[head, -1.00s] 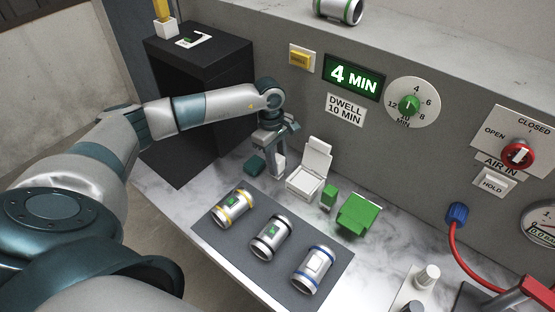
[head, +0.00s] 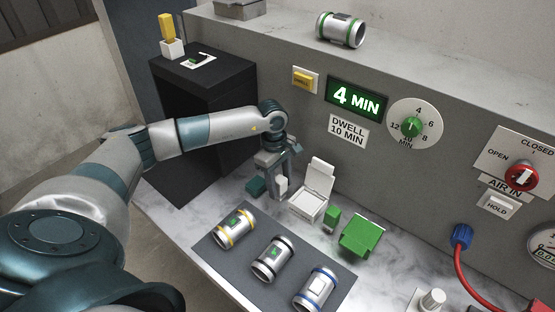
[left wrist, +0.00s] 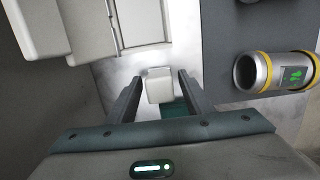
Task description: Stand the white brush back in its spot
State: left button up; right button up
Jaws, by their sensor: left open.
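My left gripper (head: 281,181) is open and points down over the back left of the marble bench. A small white block-like piece (head: 281,185), seemingly the white brush, is between its fingers. In the left wrist view the piece (left wrist: 159,86) lies between the two spread fingertips (left wrist: 160,92), with gaps at both sides. A teal block (head: 256,187) is just left of the fingers. In the left wrist view a teal patch (left wrist: 172,109) shows below the white piece, partly hidden by my gripper. I cannot tell whether they join. My right gripper is out of view.
A white box with raised lid (head: 307,206) stands close right of my gripper. A small green block (head: 331,218) and green box (head: 361,236) follow. Several cylinders lie on the dark mat (head: 212,254). A yellow brush (head: 167,27) stands in a white cup (head: 172,49) on the black cabinet.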

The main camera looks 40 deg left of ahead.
pick_arm(q)
jog(key=shift+r, duration=0.15)
jog(key=r+b, duration=0.2)
jog(key=r, duration=0.1)
jog(key=r+b, duration=0.1)
jog(key=shift+w+a+r+b, duration=0.1)
jog(key=shift+a+r+b, duration=0.15)
jog(key=shift+r+b, duration=0.1)
notch_tip(320, 180, up, 12)
jog(key=a+b, duration=0.1)
jog(key=b, duration=0.2)
jog(key=shift+a+r+b, duration=0.15)
jog(key=shift+a+b, duration=0.05)
jog(key=shift+b, duration=0.1)
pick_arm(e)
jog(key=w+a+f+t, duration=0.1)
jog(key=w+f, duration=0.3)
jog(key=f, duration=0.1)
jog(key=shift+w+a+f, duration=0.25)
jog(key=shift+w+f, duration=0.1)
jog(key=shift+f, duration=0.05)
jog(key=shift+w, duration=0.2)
